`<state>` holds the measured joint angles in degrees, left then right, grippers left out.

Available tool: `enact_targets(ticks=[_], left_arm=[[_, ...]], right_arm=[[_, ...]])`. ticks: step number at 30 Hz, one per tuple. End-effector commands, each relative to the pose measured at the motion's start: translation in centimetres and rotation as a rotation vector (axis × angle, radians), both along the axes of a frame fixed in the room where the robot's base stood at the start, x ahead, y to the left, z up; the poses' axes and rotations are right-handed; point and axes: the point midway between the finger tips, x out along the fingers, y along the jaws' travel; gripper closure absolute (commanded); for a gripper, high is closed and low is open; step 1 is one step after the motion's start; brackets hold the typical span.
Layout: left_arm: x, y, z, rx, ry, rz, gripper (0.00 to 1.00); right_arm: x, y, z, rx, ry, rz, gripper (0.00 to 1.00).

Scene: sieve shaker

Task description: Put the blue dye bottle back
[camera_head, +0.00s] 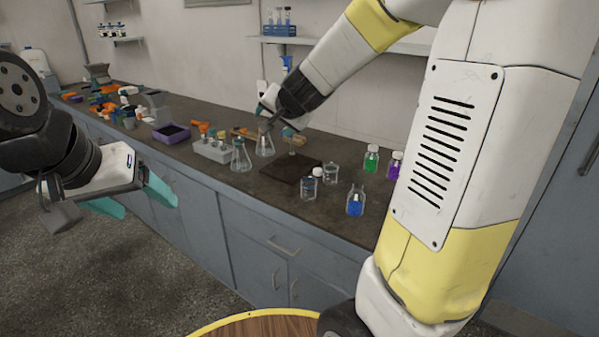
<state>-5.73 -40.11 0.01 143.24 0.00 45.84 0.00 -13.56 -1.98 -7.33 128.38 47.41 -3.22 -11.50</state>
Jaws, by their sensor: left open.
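The blue dye bottle (355,203) stands upright on the dark bench top, near its front edge and left of my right arm's large link. A green bottle (371,160) and a purple bottle (394,168) stand behind it. My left gripper (150,206), with teal fingers, is open and empty at the left, in front of the bench and well away from the bottle. My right gripper (274,118) is small in the distance, over the bench close to a conical flask (265,146). I cannot tell whether it touches the flask or whether its fingers are closed.
Glass beakers (331,175) stand left of the blue bottle, beside a dark square plate (283,177). Another conical flask (241,158), a white rack (212,152) and a purple tray (172,135) stand farther left. A wall shelf (340,44) hangs above. My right arm hides the bench's right end.

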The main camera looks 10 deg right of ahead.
Motion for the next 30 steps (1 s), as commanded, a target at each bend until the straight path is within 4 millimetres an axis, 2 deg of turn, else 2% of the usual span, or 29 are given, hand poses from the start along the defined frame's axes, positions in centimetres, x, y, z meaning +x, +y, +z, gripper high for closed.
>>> enact_targets(ticks=[1, 4, 6, 9, 13, 15, 18, 30], left_arm=[[0.0, 0.0, 0.0, 0.0, 0.0, 0.0, 0.27], [0.0, 0.0, 0.0, 0.0, 0.0, 0.0, 0.27], [0.0, 0.0, 0.0, 0.0, 0.0, 0.0, 0.27], [0.0, 0.0, 0.0, 0.0, 0.0, 0.0, 0.27], [0.0, 0.0, 0.0, 0.0, 0.0, 0.0, 0.27], [0.0, 0.0, 0.0, 0.0, 0.0, 0.0, 0.27], [0.0, 0.0, 0.0, 0.0, 0.0, 0.0, 0.27], [0.0, 0.0, 0.0, 0.0, 0.0, 0.0, 0.27]], right_arm=[[-3.0, 0.9, 1.8, -0.01, -0.006, 0.096, 0.31], [-9.3, 2.3, 3.0, -0.076, 0.028, 0.278, 0.31], [-13.9, 2.4, 2.8, -0.146, 0.071, 0.379, 0.31], [-19.8, 1.4, 1.7, -0.257, 0.147, 0.471, 0.31], [-25.0, -0.5, 0.1, -0.376, 0.238, 0.52, 0.31], [-26.6, -1.4, -0.5, -0.418, 0.273, 0.529, 0.31], [-27.8, -2.0, -0.9, -0.448, 0.301, 0.533, 0.31], [-27.9, -2.1, -1.0, -0.452, 0.304, 0.534, 0.31]])
